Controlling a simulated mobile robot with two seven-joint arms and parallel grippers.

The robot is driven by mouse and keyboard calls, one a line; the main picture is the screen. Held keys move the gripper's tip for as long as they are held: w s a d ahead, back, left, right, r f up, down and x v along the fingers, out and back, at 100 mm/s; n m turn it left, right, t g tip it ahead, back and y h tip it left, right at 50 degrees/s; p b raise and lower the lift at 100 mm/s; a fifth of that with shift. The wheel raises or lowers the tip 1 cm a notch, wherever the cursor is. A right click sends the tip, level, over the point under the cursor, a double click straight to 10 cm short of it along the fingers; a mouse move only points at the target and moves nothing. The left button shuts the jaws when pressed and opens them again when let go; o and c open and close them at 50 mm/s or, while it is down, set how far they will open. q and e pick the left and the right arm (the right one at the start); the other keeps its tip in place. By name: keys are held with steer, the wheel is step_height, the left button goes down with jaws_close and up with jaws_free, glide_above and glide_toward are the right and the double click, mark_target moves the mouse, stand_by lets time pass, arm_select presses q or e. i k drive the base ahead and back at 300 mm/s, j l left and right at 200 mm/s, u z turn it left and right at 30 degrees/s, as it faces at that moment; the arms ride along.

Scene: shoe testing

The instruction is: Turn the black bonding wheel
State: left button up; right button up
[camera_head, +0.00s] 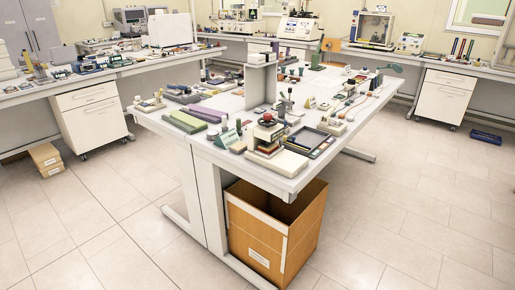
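I cannot make out the black bonding wheel for certain at this distance. Small dark parts show beside and below the knob, too small to tell apart. Neither of my grippers is in view.
An open brown box (265,235) stands on the floor under the table's front corner. Purple and green pads (205,114) and a black tray (310,140) lie on the table. Benches with instruments line the left and back. Tiled floor is clear at front left and right.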

mark_target(267, 117)
steer(key=i+l+u, duration=0.2)
steer(key=u, duration=0.15)
steer(key=i+l+u, duration=0.15)
steer(key=u, duration=0.2)
steer(key=i+l+u, duration=0.1)
steer(key=l+u, duration=0.2)
